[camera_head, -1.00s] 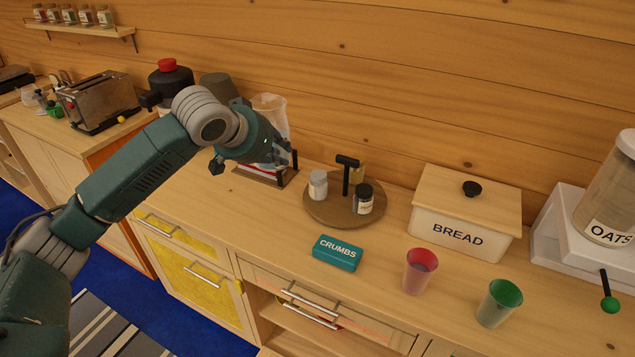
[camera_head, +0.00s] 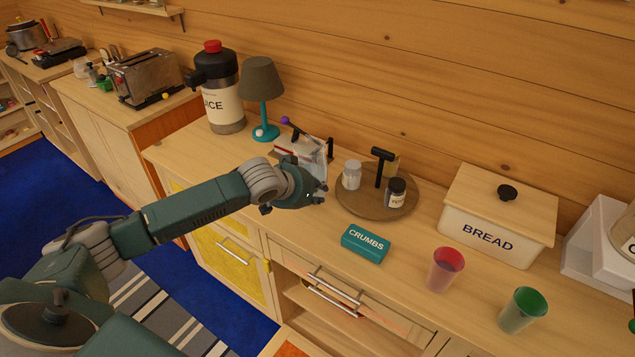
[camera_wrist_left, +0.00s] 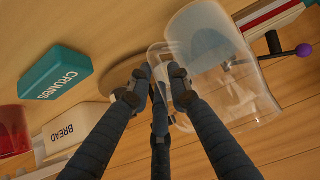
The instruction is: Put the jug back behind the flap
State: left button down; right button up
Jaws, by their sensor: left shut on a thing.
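A clear, see-through jug (camera_wrist_left: 245,95) fills the upper right of the left wrist view and looks tilted there. My left gripper (camera_wrist_left: 165,85) is shut on it, with the fingers at its near side. In the head view the left gripper (camera_head: 312,194) is over the counter, left of the round board, and partly hides the jug. Below the counter is a wooden front panel (camera_head: 385,318) with metal handles, beside an open shelf space. I cannot tell whether this panel is the flap. My right gripper is not in view.
A teal CRUMBS box (camera_head: 365,244), a red cup (camera_head: 445,269), a green cup (camera_head: 522,310) and a BREAD box (camera_head: 500,220) stand to the right. A lamp (camera_head: 262,95) and juice dispenser (camera_head: 220,90) stand behind left.

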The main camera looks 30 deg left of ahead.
pick_arm(q)
jog(key=shift+w+f, duration=0.15)
jog(key=shift+f, duration=0.85)
jog(key=c, duration=1.7)
grip_release()
jog(key=shift+s+f, duration=0.2)
jog(key=shift+f, duration=0.1)
jog(key=shift+c, duration=0.2)
jog(key=shift+o, duration=0.8)
jog(key=shift+s+r, duration=0.1)
